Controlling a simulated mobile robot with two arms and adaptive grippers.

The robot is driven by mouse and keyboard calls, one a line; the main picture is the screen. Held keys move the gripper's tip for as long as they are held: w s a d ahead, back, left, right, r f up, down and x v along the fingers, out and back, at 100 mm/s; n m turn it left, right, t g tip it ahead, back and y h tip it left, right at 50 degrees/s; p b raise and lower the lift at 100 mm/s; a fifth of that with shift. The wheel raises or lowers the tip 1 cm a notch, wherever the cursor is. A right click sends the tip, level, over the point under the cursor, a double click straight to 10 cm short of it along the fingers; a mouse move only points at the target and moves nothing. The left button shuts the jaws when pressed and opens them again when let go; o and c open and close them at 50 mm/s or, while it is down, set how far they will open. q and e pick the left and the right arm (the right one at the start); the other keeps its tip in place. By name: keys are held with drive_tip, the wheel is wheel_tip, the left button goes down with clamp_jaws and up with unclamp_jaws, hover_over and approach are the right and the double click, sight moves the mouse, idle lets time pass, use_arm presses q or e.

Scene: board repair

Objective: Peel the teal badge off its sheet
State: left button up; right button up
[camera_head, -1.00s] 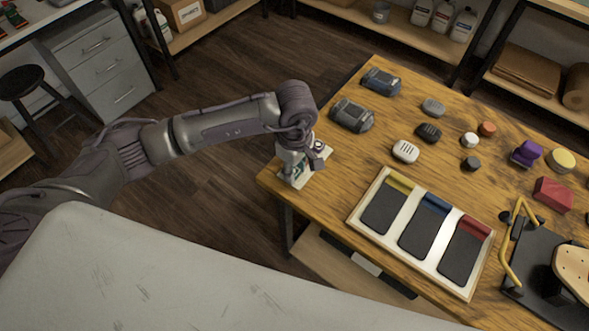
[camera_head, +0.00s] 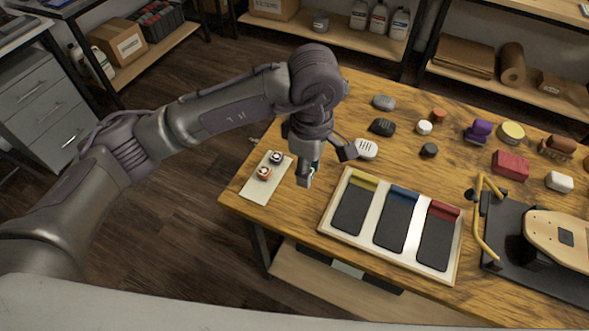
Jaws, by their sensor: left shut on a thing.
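The backing sheet (camera_head: 254,189) is a pale card lying flat at the left corner of the wooden table. Two round badges remain visible on it, an orange one (camera_head: 264,173) and a dark blue one (camera_head: 276,157). My left gripper (camera_head: 304,179) is right of the sheet, pointing down, apart from it. It is shut on a small teal piece, the teal badge (camera_head: 316,166), which shows only in part at the fingers. My right gripper is not in view.
A white-framed tray (camera_head: 326,223) with three dark panels, yellow, blue and red at the top, stands just right of my left gripper. Several small pieces lie behind it, including a white vented one (camera_head: 366,149). A skateboard deck (camera_head: 545,236) is on a dark stand at right.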

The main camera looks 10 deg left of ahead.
use_arm(q)
drive_tip(key=shift+r+p, duration=0.6)
drive_tip(key=shift+r, duration=1.35)
